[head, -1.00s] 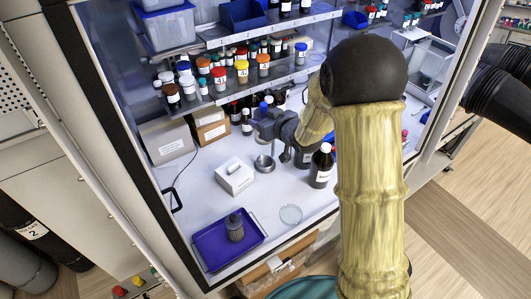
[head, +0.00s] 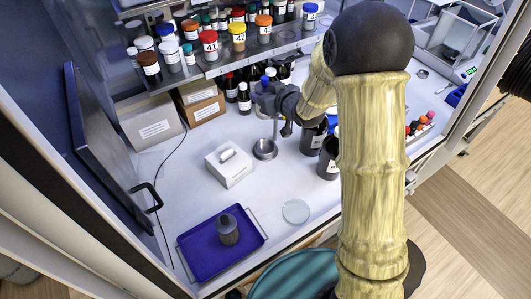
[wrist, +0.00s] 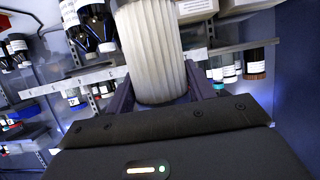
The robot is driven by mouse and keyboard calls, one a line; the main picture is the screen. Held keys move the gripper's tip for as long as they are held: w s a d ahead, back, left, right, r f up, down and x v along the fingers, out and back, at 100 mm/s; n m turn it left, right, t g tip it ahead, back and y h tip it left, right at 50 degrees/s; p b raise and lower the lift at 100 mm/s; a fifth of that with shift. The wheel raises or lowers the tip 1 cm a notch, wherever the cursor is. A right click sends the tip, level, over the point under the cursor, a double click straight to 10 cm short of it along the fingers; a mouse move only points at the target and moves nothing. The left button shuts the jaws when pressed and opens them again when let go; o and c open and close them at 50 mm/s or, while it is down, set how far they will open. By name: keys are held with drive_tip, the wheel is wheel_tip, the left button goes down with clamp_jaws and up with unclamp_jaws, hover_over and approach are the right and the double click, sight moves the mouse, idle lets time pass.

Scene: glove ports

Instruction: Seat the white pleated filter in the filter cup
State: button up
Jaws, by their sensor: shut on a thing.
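The white pleated filter (wrist: 152,48) is large in the wrist view, upright between the two fingers of my gripper (wrist: 158,98), which is shut on it. Its top end runs out of the frame. In the head view my gripper (head: 268,98) is above the worktop near the back shelf, and I cannot make out the filter there. A small round metal cup (head: 264,150), which may be the filter cup, stands on the white worktop below my gripper and apart from it.
A blue tray (head: 190,266) holds a dark grey cylinder (head: 229,233). A white box (head: 230,168) and a clear dish (head: 296,212) lie on the worktop (head: 190,190). Dark bottles (head: 328,160) stand beside my arm. Shelves of capped bottles (head: 208,42) line the back.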

wheel_tip(320, 180, down, 10)
drive_tip(key=w+b, duration=0.1)
drive_tip(key=b, duration=0.7)
drive_tip(key=shift+r, duration=0.15)
wheel_tip(320, 180, down, 6)
drive_tip(key=shift+r+p, duration=0.1)
drive_tip(key=shift+p, duration=0.4)
drive_tip(key=shift+f+p, duration=0.55)
drive_tip(key=shift+f, duration=1.55)
